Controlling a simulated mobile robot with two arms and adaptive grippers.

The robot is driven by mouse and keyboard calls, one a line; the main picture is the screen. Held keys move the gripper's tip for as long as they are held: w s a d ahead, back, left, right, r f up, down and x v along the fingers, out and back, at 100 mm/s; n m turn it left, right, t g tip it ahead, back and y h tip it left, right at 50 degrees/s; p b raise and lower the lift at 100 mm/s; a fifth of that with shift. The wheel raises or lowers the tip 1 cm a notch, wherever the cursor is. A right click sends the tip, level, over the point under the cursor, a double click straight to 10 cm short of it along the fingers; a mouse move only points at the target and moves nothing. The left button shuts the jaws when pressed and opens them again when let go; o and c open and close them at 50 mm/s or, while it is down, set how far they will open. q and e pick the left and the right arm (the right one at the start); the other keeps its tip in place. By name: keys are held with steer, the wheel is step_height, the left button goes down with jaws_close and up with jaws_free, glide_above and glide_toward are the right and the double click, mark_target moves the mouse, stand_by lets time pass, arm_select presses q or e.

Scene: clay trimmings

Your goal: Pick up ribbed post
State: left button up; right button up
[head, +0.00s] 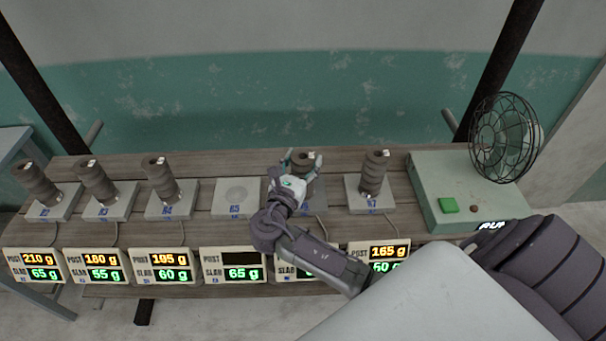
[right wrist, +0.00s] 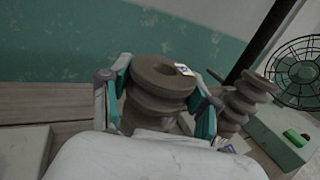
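Several grey-brown ribbed posts stand on numbered slabs along the wooden table. One ribbed post (head: 304,156) stands between the fingers of my right gripper (head: 302,161), its lower part hidden behind the hand. In the right wrist view this post (right wrist: 160,80) is upright, with a hole in its top and a small white-and-blue tag. The fingers of my right gripper (right wrist: 162,95) are on either side of it, apparently open with a small gap on the right; contact on the left is unclear. My left gripper is not in view.
Another ribbed post (head: 374,172) stands close to the right. An empty slab (head: 226,208) lies to the left, its post readout blank. A wire fan (head: 504,137) sits on a green box (head: 440,180) at the right. Display boxes (head: 157,266) line the front edge.

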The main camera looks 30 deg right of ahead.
jaws_close()
steer(key=shift+r, duration=0.1)
